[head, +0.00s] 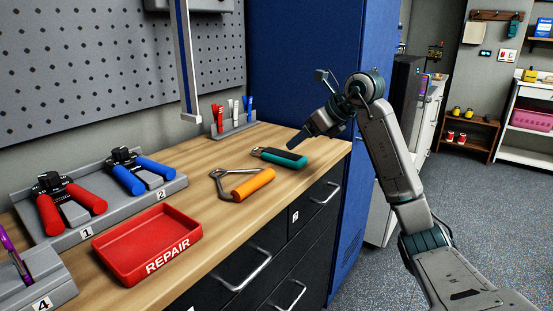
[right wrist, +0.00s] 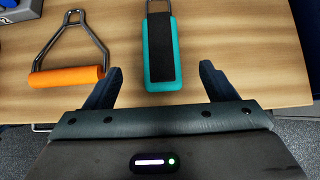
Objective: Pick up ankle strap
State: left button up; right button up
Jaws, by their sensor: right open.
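The ankle strap (head: 279,157) is teal with a black pad and a metal ring. It lies flat on the wooden workbench near its right end. In the right wrist view the ankle strap (right wrist: 159,50) points away from me, its near end in line with the gap between my fingers. My right gripper (head: 304,138) is open and empty, just above and beside the strap in the head view. In the right wrist view its two fingertips (right wrist: 162,75) stand apart on either side of the strap's near end, not touching it. My left gripper is not in view.
An orange-handled metal grip (head: 247,186) lies left of the strap. A red REPAIR tray (head: 146,243), a grey rack (head: 75,235) with red and blue hand grippers, and a pen holder (head: 233,129) stand on the bench. A blue cabinet (head: 310,60) rises behind.

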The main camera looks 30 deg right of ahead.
aim_at(285, 154)
jog(key=x, duration=0.3)
jog(key=shift+w+f, duration=0.1)
jog(key=x, duration=0.5)
jog(key=shift+f+b, duration=0.25)
jog(key=shift+b, duration=0.05)
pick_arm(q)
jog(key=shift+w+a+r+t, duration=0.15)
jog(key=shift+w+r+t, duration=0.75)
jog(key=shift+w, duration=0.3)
pick_arm(e)
jog(key=shift+d, duration=0.1)
jog(key=shift+s+r, duration=0.1)
jog(key=shift+s, duration=0.15)
jog(key=c, duration=1.1)
